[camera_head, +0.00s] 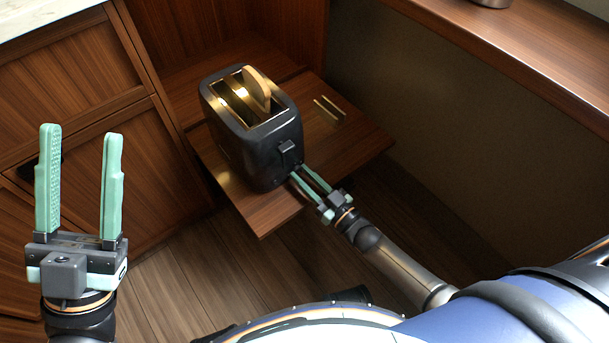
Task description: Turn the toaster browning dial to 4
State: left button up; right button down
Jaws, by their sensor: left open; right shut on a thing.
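A black toaster (243,131) stands on a pull-out wooden shelf, with a slice of bread (258,84) sticking up from one slot. Its lever (288,149) is on the end facing my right arm. My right gripper (296,173) has its fingertips at the lower part of that end, below the lever, shut on what seems to be the browning dial. The dial is hidden by the fingers, and its numbers cannot be read. My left gripper (80,134) is open and empty, raised at the left, apart from the toaster.
The wooden shelf (350,146) has a bare area with slot-like metal pieces (329,110) right of the toaster. Wooden cabinets (130,160) stand at the left. A wooden ledge (520,55) runs along the upper right. The floor below the shelf is clear.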

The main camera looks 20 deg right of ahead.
jog(key=c, duration=0.7)
grip_release()
jog(key=shift+o, duration=0.2)
jog(key=p+v, duration=0.2)
jog(key=v, duration=1)
jog(key=shift+s+d+p, duration=0.15)
jog(key=shift+s+p, duration=0.1)
jog(key=shift+p, duration=0.05)
